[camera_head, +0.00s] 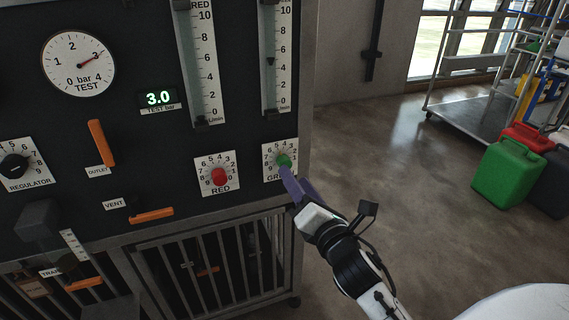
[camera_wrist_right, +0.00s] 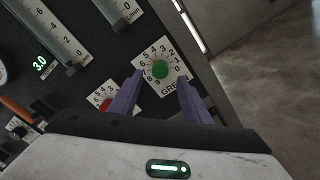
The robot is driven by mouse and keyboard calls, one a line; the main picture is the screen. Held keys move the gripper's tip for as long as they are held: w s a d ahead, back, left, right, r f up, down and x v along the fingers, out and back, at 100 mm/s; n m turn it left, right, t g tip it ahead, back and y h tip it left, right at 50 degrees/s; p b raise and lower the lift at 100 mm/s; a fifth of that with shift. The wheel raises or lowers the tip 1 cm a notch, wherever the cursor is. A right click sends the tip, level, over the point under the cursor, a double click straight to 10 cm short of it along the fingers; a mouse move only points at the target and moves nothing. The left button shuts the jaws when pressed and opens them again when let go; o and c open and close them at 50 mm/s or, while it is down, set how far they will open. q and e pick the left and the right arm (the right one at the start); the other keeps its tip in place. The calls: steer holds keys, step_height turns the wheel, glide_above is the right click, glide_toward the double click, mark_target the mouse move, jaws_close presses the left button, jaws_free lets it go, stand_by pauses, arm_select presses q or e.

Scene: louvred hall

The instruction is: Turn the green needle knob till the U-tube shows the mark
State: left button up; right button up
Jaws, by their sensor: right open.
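The green needle knob (camera_head: 284,159) sits on a white numbered dial plate at the right edge of the dark panel. It also shows in the right wrist view (camera_wrist_right: 160,69), between the fingers. My right gripper (camera_head: 286,174) is open, with its purple fingers pointing at the green knob. In the right wrist view (camera_wrist_right: 161,78) the fingertips lie on either side of the knob; I cannot tell whether they touch it. No U-tube is plainly recognisable. A small white scale (camera_head: 75,246) stands at the lower left, partly cut up by dark parts. My left gripper is not in view.
The red knob (camera_head: 219,176) is close left of the green one. Above are two flow tubes (camera_head: 201,65) (camera_head: 270,60), a gauge (camera_head: 78,64) and a 3.0 display (camera_head: 158,98). Orange handles (camera_head: 101,143) (camera_head: 151,215) stick out. Open floor (camera_head: 400,170) lies right of the panel.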

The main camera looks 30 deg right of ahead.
steer(key=x, duration=0.6)
steer(key=shift+w+b, duration=0.35)
jaws_close()
steer(key=shift+f, duration=0.1)
stand_by(1.1)
